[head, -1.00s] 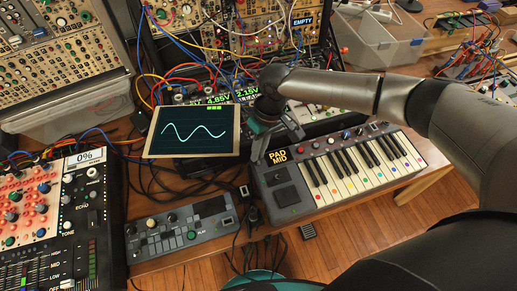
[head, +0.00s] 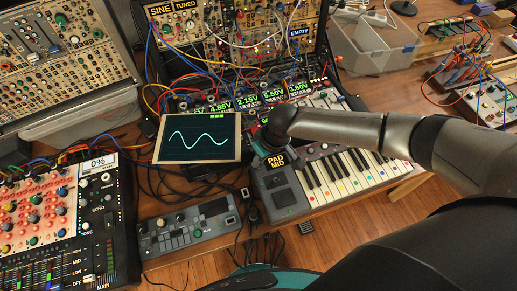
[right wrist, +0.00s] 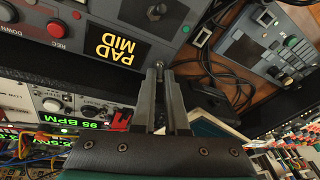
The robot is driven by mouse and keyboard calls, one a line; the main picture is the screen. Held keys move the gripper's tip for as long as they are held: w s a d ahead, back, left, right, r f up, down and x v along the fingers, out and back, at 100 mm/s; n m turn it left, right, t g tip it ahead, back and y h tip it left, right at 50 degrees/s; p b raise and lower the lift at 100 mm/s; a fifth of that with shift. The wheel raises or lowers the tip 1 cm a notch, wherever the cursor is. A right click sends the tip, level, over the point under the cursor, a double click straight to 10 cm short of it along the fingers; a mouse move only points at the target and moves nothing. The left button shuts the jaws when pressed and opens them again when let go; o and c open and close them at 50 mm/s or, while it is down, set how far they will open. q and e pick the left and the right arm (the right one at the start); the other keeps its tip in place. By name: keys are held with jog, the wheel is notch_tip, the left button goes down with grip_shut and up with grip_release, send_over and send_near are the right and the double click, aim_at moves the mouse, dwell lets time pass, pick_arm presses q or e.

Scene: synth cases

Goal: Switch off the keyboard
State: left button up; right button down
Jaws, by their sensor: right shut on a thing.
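The keyboard (head: 288,196) is grey with coloured dots on its white keys, and its small screen (head: 278,162) reads PAD MID. My right gripper (head: 264,148) is down at the keyboard's back left corner, mostly hidden by its own wrist in the head view. In the right wrist view, my right gripper (right wrist: 161,72) has its fingers close together at the keyboard's edge (right wrist: 185,45). They are shut on a small metal switch (right wrist: 160,64), mostly hidden between the tips. Its position cannot be made out. The keyboard screen is lit. My left gripper is not in view.
A tablet with a sine wave (head: 198,138) lies just left of the gripper. Patch-cabled modules (head: 235,60) stand behind. A grey controller (head: 188,228) lies at the front, with loose black cables (head: 240,200) beside it. A mixer (head: 100,225) is at the left.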

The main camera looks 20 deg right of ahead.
jog(key=s+t+p, duration=0.1)
jog(key=p, duration=0.1)
jog(key=shift+r+t+p, duration=0.15)
jog(key=shift+t+p, duration=0.15)
jog(key=shift+t, duration=0.1)
jog(key=shift+s+t+p, duration=0.2)
jog(key=shift+t+p, duration=0.25)
jog(key=shift+t, duration=0.25)
jog(key=shift+s+f+t, duration=0.25)
jog(key=shift+f+t, duration=0.15)
jog(key=shift+t, duration=0.6)
jog(key=shift+s+n+t+b, duration=0.15)
jog(key=shift+n+t+b, duration=0.15)
jog(key=shift+t+b, duration=0.35)
jog(key=shift+t, duration=0.25)
jog(key=c, duration=0.9)
grip_release()
jog(key=shift+c, duration=0.2)
jog(key=p+v, duration=0.3)
jog(key=v, duration=1.2)
jog(key=shift+d, duration=0.3)
